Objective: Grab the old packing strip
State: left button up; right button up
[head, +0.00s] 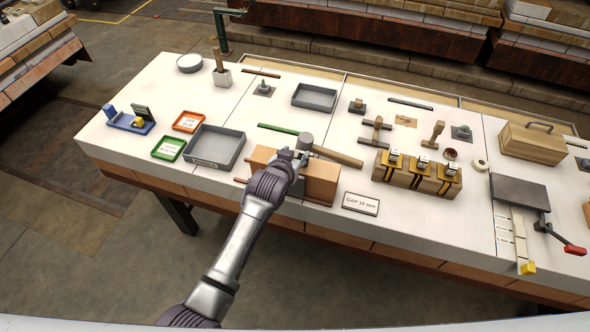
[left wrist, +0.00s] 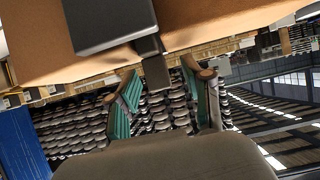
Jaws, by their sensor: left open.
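Two terracotta blocks, a left one (head: 262,162) and a right one (head: 322,180), stand at the table's front edge. My left gripper (head: 292,158) is at the gap between them and hides much of it. In the left wrist view my left gripper (left wrist: 162,95) is open, its teal finger pads apart. A narrow dark grey tab (left wrist: 154,68) hangs between and beyond the fingertips, not visibly gripped. It may be the old packing strip, but I cannot tell surely. A larger dark grey piece (left wrist: 108,22) lies against the terracotta surface beside it. My right gripper is not in view.
A mallet (head: 336,155) lies just behind the gripper. A grey tray (head: 233,150) stands to the left, a "GAP 10 mm" sign (head: 360,204) to the right. Loose strips, a green one (head: 278,129) and a dark one (head: 410,104), lie farther back.

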pick_arm(q)
jog(key=shift+w+f, duration=0.1)
grip_shut()
dwell(0.4)
